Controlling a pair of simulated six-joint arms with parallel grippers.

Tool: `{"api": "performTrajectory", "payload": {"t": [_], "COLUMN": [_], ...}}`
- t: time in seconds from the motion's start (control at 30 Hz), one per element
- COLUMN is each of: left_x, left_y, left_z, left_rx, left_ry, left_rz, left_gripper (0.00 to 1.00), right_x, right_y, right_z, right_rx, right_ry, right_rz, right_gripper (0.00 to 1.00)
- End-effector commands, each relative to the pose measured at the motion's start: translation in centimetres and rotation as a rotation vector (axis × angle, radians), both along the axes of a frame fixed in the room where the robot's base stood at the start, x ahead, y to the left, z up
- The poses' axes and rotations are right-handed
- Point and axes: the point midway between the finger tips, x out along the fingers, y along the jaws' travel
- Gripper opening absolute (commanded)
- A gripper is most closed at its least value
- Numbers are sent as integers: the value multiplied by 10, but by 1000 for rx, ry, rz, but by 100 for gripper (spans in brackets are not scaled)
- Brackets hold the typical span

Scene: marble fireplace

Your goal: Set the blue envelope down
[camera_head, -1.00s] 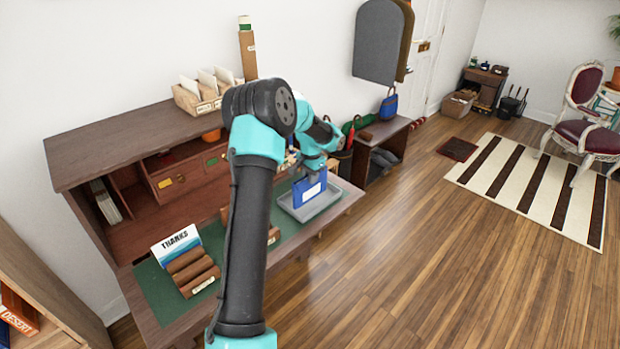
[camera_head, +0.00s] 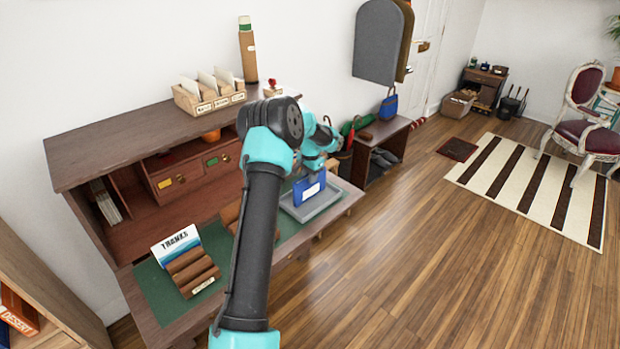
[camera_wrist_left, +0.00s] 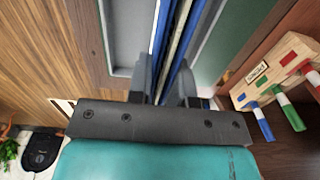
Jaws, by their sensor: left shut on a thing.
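The blue envelope (camera_head: 309,188) has a white label and stands upright over the grey tray (camera_head: 323,207) at the right end of the desk. My left gripper (camera_head: 313,172) is above it, shut on its upper edge. In the left wrist view the envelope shows edge-on as a thin blue and pale strip (camera_wrist_left: 177,50) between the fingers (camera_wrist_left: 163,85), with the grey tray (camera_wrist_left: 122,40) below. I cannot tell whether the envelope's lower edge touches the tray. My right gripper is out of view.
A wooden rack with a THANKS card (camera_head: 176,245) stands on the green desk mat (camera_head: 158,285). A wooden holder with coloured pieces (camera_wrist_left: 280,75) is close to the gripper in the wrist view. A low bench (camera_head: 385,135) stands beyond the desk.

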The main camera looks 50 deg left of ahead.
Motion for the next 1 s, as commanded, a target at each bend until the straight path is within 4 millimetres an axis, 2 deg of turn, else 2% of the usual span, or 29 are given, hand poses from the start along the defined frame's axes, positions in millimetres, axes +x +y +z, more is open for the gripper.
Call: {"api": "performTrajectory", "payload": {"t": [0.1, 0.47, 0.5, 0.73, 1.0], "left_x": [0, 0, 0, 0, 0], "left_y": [0, 0, 0, 0, 0], "left_z": [-7, -10, -10, -9, -9], "left_rx": [1, 1, 1, 1, 1], "left_ry": [-1, -1, -1, -1, -1], "left_rz": [1, 1, 1, 1, 1], "left_gripper": [0, 0, 21, 43, 45], "right_x": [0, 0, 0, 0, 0], "right_y": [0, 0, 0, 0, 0], "right_z": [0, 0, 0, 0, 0], "right_rx": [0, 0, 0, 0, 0], "right_ry": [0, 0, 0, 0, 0], "right_rz": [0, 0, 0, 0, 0], "right_gripper": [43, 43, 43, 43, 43]}}
